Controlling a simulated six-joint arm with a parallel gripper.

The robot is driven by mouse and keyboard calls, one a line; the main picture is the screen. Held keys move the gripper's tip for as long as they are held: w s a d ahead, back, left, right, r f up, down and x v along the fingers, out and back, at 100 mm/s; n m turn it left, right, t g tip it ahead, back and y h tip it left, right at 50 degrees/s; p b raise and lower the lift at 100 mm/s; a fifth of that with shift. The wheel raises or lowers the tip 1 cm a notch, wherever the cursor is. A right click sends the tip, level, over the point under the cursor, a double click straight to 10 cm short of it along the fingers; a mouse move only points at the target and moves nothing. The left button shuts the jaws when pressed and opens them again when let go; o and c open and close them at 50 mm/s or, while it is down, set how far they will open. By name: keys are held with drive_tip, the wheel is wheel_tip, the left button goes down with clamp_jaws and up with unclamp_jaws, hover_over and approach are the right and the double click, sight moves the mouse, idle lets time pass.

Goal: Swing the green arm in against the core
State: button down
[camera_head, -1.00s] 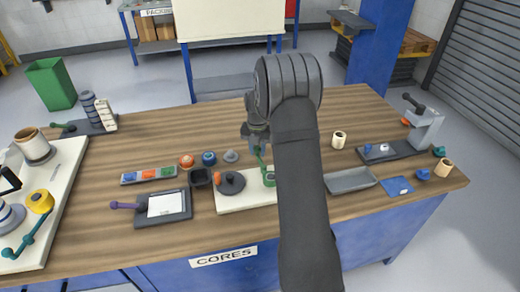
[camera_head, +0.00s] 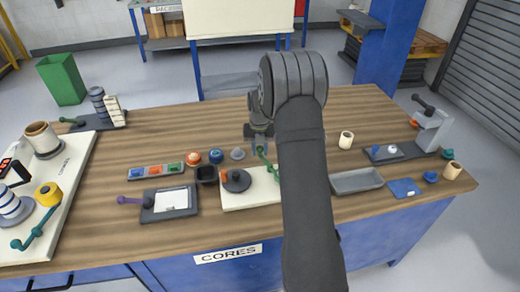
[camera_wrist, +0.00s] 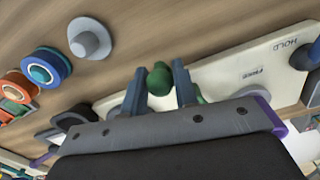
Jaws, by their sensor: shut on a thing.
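The green arm (camera_head: 267,161) rises from the pale board (camera_head: 233,203) in the middle of the bench. Its round green knob (camera_wrist: 160,78) sits between the two fingers of my gripper (camera_head: 261,146). My gripper, also in the wrist view (camera_wrist: 159,82), is shut on the knob. A dark grey disc (camera_head: 237,182) with an orange piece beside it stands on the left part of the board. My arm hides the board's right part and most of the green arm's base. I cannot tell the core from the other parts, or whether the green arm touches it.
The board bears the words HOLD and FREE in the wrist view (camera_wrist: 255,72). A grey cone-like piece (camera_head: 237,153), a blue roller (camera_head: 216,156) and an orange roller (camera_head: 193,157) stand behind it. A black cup (camera_head: 206,174) is at its left, a grey tray (camera_head: 356,181) at its right.

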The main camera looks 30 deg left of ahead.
idle(0.3)
drive_tip(key=c, duration=1.2)
unclamp_jaws()
drive_tip(key=shift+o, duration=0.2)
drive_tip(key=shift+r, duration=0.1)
wheel_tip(320, 180, up, 17)
drive_tip(key=shift+r, duration=0.15)
wheel_tip(320, 180, down, 18)
drive_tip(key=shift+r, duration=0.25)
